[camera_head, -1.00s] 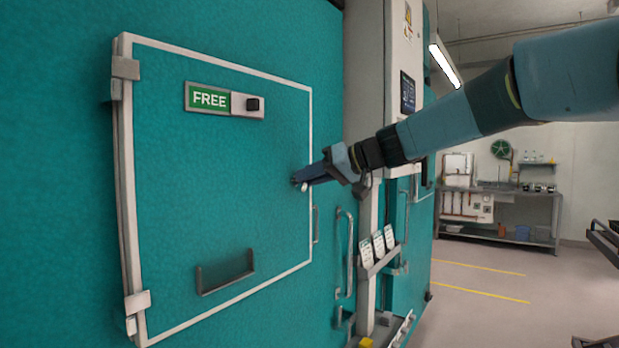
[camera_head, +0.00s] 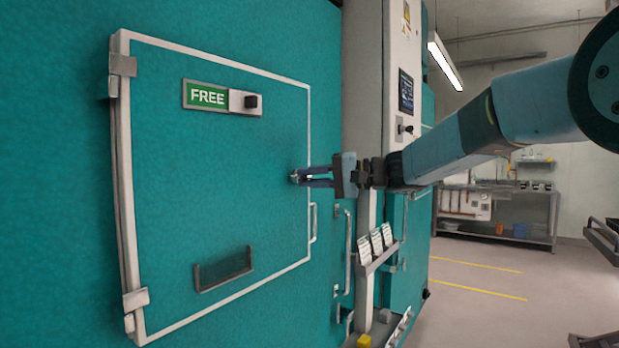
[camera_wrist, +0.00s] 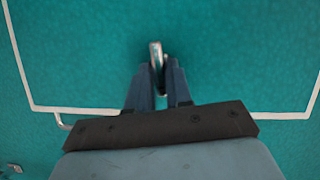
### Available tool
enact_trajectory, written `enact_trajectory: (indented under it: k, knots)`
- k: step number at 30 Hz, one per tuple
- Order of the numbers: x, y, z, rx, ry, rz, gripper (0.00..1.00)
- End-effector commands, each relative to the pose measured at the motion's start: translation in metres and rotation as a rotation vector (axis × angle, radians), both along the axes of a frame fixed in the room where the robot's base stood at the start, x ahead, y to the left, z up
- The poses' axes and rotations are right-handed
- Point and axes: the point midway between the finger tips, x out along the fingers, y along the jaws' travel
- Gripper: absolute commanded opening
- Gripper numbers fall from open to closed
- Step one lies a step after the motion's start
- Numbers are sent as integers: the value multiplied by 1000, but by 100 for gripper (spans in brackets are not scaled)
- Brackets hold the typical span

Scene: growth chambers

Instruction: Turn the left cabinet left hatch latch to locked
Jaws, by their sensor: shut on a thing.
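The teal hatch (camera_head: 215,200) has a white outline and is closed flush in the cabinet front. Its latch (camera_head: 295,177) is a small metal handle near the hatch's right edge. In the wrist view the metal latch handle (camera_wrist: 155,54) sticks out between the fingertips. My gripper (camera_head: 304,177) reaches in from the right and is shut on the latch; in the wrist view its two dark blue fingers (camera_wrist: 158,72) pinch the handle from both sides. The fingers hide part of the latch, and I cannot tell its exact turn angle.
A green FREE sign (camera_head: 207,95) with a dark knob (camera_head: 250,101) sits high on the hatch. A shallow holder (camera_head: 223,268) is low on it. A pull handle (camera_head: 313,222) stands just below my gripper.

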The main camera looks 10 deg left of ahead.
Motion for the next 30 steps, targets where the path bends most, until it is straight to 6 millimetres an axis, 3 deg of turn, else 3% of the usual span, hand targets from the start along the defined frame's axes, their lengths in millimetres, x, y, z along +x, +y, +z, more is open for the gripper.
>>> enact_trajectory:
  k: [12, 27, 28, 30]
  knots:
    - [2, -2, -3, 63, 155, -5, 0]
    - [2, -2, -5, 67, 173, -5, 0]
    - [2, -2, -5, 67, 173, -5, 21]
    - [2, -2, -5, 67, 173, -5, 27]
